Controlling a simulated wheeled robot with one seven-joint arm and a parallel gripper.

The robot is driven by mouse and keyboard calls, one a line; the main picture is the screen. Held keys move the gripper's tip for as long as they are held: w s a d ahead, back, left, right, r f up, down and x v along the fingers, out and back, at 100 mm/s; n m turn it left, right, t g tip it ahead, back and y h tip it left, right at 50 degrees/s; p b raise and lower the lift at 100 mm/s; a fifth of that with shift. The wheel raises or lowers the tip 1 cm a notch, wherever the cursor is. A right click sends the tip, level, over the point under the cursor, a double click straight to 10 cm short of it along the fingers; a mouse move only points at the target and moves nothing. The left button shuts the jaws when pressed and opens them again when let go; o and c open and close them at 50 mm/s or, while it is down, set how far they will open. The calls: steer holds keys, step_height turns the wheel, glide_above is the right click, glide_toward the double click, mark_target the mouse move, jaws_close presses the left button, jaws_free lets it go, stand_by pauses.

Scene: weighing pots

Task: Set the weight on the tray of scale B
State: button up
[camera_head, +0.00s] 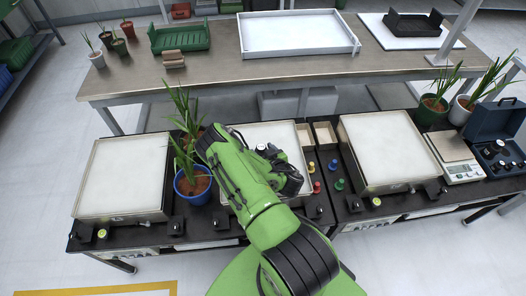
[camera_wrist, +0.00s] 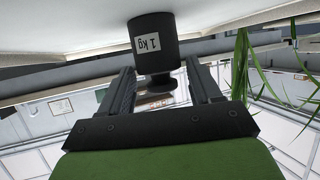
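A black weight (camera_wrist: 152,40) marked "1 kg" shows in the wrist view, which is upside down. Its base meets a white surface at the top of the picture. My gripper (camera_wrist: 160,68) has its two fingers on either side of the weight's narrow knob, with visible gaps, so it looks open. In the head view, my arm reaches over the middle scale's white tray (camera_head: 262,133), and my dark gripper (camera_head: 286,180) is low over that tray. The weight is not clearly made out there. The scale letters are not readable.
Other scale trays stand left (camera_head: 125,178) and right (camera_head: 390,150). A blue-potted plant (camera_head: 192,187) stands close left of my arm. Small coloured pieces (camera_head: 333,165) lie between the middle and right scales. An open blue case (camera_head: 497,122) with black weights stands far right.

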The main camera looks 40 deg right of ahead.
steer(key=shift+o, duration=0.8)
steer(key=shift+r, duration=0.1)
